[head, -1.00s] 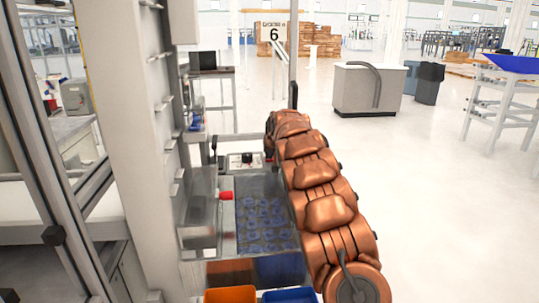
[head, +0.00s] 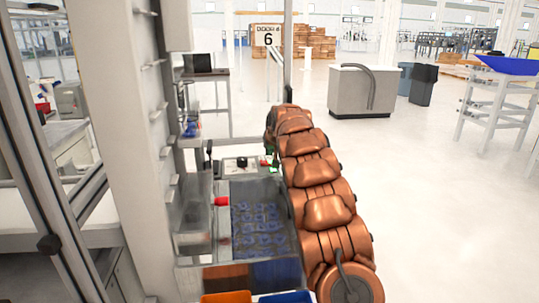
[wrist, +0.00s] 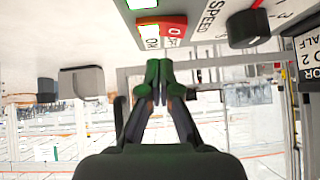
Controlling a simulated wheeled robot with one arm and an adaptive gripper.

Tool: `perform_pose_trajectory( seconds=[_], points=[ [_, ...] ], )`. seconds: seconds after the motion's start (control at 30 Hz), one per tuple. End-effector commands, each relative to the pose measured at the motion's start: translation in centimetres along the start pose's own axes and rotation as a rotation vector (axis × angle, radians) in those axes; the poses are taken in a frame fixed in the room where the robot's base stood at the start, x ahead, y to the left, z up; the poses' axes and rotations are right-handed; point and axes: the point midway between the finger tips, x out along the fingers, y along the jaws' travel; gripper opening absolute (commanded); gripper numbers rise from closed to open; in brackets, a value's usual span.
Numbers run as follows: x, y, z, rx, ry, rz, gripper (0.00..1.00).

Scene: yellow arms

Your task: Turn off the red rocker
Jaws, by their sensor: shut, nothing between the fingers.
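The red rocker (wrist: 165,31) shows at the top of the wrist view, on a pale panel. It has a white part marked ON and a red part marked OFF. In the head view my gripper (head: 270,157) is at the right end of the control panel (head: 232,165), mostly hidden by my arm.
A black speed knob (wrist: 248,28) is on the same panel, right of the rocker in the wrist view. In the head view a red part (head: 221,201) sits beside a tray of blue pieces (head: 258,238). Orange (head: 226,298) and blue bins stand in front.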

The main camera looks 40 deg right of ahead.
Motion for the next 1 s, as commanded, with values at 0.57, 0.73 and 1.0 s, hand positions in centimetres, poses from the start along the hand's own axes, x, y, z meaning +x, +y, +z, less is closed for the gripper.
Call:
perform_pose_trajectory(
  seconds=[0.57,0.73,1.0],
  points=[
    [-6.5,0.2,-0.7,0.000,0.000,0.000,0.00],
    [-8.5,0.3,-0.6,0.001,-0.002,-0.001,0.00],
    [-10.6,0.4,-0.8,-0.001,0.001,0.000,0.00]
  ],
)
